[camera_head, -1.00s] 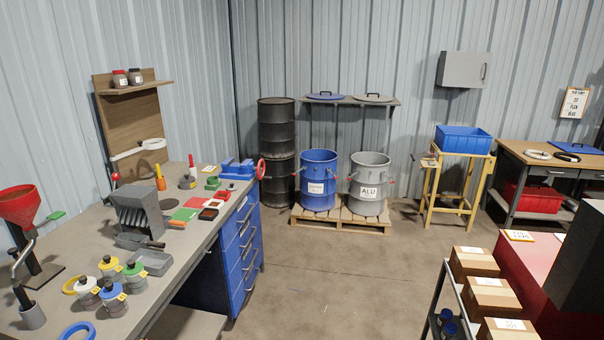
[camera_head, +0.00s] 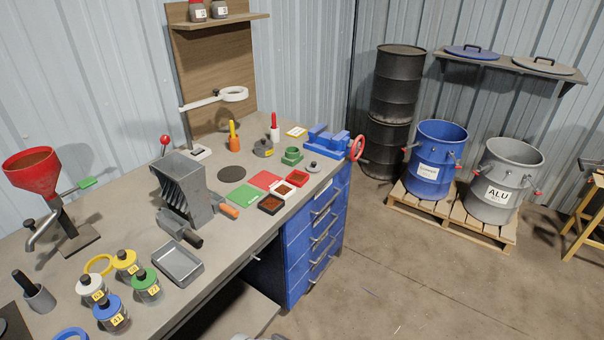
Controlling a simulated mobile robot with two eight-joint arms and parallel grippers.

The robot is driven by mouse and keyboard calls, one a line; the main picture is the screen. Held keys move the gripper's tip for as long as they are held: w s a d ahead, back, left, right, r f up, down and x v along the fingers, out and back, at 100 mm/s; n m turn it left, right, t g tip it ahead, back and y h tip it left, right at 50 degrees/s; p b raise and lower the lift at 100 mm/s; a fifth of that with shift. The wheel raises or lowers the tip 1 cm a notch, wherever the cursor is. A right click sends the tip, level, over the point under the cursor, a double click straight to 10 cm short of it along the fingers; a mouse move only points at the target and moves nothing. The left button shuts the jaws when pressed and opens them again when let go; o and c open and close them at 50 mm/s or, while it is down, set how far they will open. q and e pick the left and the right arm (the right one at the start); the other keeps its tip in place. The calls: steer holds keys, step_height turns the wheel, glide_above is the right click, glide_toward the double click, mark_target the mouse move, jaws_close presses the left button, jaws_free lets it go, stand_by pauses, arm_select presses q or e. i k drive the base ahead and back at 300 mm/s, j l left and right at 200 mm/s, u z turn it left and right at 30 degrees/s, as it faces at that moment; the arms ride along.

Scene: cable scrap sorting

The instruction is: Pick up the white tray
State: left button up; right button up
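A small square white tray (camera_head: 283,196) lies flat on the workbench (camera_head: 225,262), near its front edge. Its rim is white and its inside looks reddish brown. It sits in a row between a small black tray (camera_head: 271,210) in front and a small red tray (camera_head: 297,183) behind, close to both. A red mat (camera_head: 264,180) and a green mat (camera_head: 243,197) lie just to its left. Neither of my grippers can be made out in the view.
A grey slotted block (camera_head: 185,190), an orange-handled tool (camera_head: 229,211) and a larger grey tray (camera_head: 178,264) stand left of the small trays. A blue vise (camera_head: 328,141) is at the bench's far end. Blue drawers (camera_head: 316,235) are below. Floor to the right is open.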

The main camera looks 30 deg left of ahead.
mark_target(283, 190)
steer(key=i+l+u, duration=0.1)
steer(key=i+u, duration=0.2)
steer(key=i, duration=0.15)
steer(key=i+l+u, duration=0.25)
steer(key=i, duration=0.15)
steer(key=i+l+u, duration=0.4)
steer(key=u, duration=0.3)
steer(key=i+l+u, duration=0.2)
steer(key=u, duration=0.25)
steer(key=i+l+u, duration=0.2)
steer(key=u, duration=0.2)
steer(key=i+l+u, duration=0.1)
steer(key=l+u, duration=0.35)
steer(key=i+l+u, duration=0.1)
steer(key=u, duration=0.3)
steer(key=l+u, duration=0.9)
steer(key=k+l, duration=0.05)
